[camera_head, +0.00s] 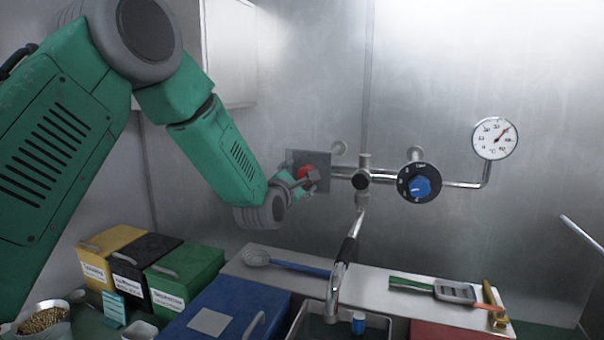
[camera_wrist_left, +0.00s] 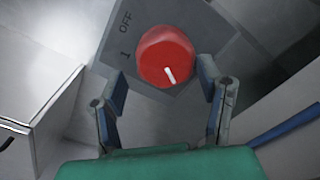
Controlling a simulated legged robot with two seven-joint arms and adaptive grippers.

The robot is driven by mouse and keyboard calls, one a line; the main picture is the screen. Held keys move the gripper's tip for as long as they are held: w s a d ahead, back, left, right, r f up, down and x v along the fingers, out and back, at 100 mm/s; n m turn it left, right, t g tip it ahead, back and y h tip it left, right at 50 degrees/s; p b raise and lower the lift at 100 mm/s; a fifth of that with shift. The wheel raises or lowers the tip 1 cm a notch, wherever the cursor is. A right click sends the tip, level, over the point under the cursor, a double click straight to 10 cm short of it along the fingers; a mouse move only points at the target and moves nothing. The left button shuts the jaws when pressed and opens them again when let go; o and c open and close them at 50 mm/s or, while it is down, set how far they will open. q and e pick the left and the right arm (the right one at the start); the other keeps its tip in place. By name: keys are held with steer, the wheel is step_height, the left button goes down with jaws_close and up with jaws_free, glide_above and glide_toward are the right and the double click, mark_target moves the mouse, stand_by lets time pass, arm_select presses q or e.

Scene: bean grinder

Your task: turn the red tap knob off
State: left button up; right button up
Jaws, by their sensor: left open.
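The red tap knob (camera_head: 307,172) sits on a grey wall plate (camera_head: 322,160), left of the pipework. In the left wrist view the red knob (camera_wrist_left: 167,58) shows a white pointer mark toward the lower right. Its plate carries the printed words "OFF" and "1" at the upper left (camera_wrist_left: 124,24). My left gripper (camera_head: 304,182) is at the knob and partly hides it in the head view. In the wrist view the left gripper's fingers (camera_wrist_left: 165,88) are apart, one on each side below the knob, with nothing between them. Contact with the knob cannot be told. My right gripper is not in view.
A blue knob (camera_head: 421,188), a gauge (camera_head: 495,138) and a spout (camera_head: 342,265) are right of the red knob. Yellow (camera_head: 112,243), black (camera_head: 146,252) and green (camera_head: 203,262) boxes stand lower left. A blue-handled ladle (camera_head: 285,264) lies on the ledge below.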

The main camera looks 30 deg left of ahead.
arm_select(q)
steer(key=shift+w+d+r, duration=0.1)
steer(key=shift+w, duration=0.2)
steer(key=shift+w+d+r, duration=0.1)
steer(key=shift+w+d, duration=0.05)
steer(key=shift+d, duration=0.2)
steer(key=shift+w+d+r, duration=0.1)
steer(key=shift+d+r, duration=0.05)
steer(key=shift+d, duration=0.45)
steer(key=shift+w+d+r, duration=0.1)
steer(key=shift+d, duration=0.45)
steer(key=shift+s, duration=0.1)
steer(key=c, duration=0.7)
steer(key=shift+s+a, duration=0.1)
steer(key=shift+a, duration=0.05)
steer(key=c, duration=0.5)
steer(key=shift+o, duration=0.2)
steer(key=shift+s+a+f, duration=0.1)
steer(key=shift+a+f, duration=0.25)
steer(key=shift+a, duration=0.4)
steer(key=shift+d, duration=0.15)
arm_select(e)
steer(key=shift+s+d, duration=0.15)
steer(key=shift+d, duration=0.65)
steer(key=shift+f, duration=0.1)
